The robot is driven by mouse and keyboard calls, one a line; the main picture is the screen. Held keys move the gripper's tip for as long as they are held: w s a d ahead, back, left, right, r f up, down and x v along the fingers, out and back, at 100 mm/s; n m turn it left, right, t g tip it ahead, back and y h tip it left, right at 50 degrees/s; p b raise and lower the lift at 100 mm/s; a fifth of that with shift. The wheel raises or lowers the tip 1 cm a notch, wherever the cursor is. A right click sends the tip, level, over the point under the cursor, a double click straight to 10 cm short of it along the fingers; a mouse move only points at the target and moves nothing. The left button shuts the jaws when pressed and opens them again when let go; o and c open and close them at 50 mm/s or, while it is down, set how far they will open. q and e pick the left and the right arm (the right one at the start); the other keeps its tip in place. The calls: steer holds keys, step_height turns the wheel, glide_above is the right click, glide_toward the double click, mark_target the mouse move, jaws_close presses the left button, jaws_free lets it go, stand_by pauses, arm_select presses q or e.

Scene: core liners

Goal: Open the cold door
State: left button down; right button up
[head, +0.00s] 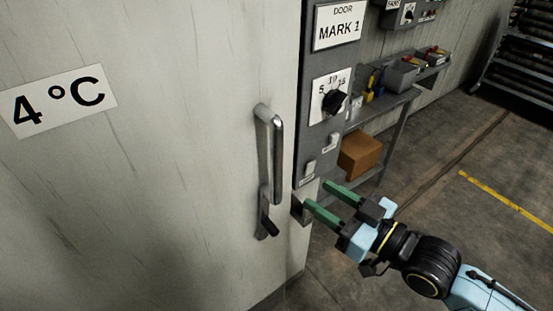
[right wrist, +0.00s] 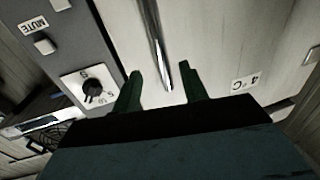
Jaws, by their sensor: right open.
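The cold door (head: 150,170) is a large pale panel with a "4 °C" sign (head: 58,100), and it looks shut. Its upright metal handle (head: 270,150) is near the door's right edge, with a dark lever (head: 268,222) at its lower end. My right gripper (head: 315,195) is open, with green fingers pointing at the door's edge, to the right of the lever and apart from the handle in the head view. In the right wrist view the handle (right wrist: 155,45) shows beyond and between the two open fingers (right wrist: 160,85). My left gripper is not in view.
A grey control panel (head: 335,60) with a "DOOR MARK 1" label and a black dial (head: 334,102) stands right of the door. Behind it are a shelf with bins (head: 402,75) and a cardboard box (head: 360,152). The floor (head: 440,170) at right is clear, with a yellow line.

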mark_target(281, 171)
steer(key=p+x, duration=0.1)
steer(key=x, duration=1.1)
steer(key=shift+w+a, duration=0.2)
steer(key=shift+w, duration=0.05)
steer(key=shift+c, duration=0.2)
jaws_close()
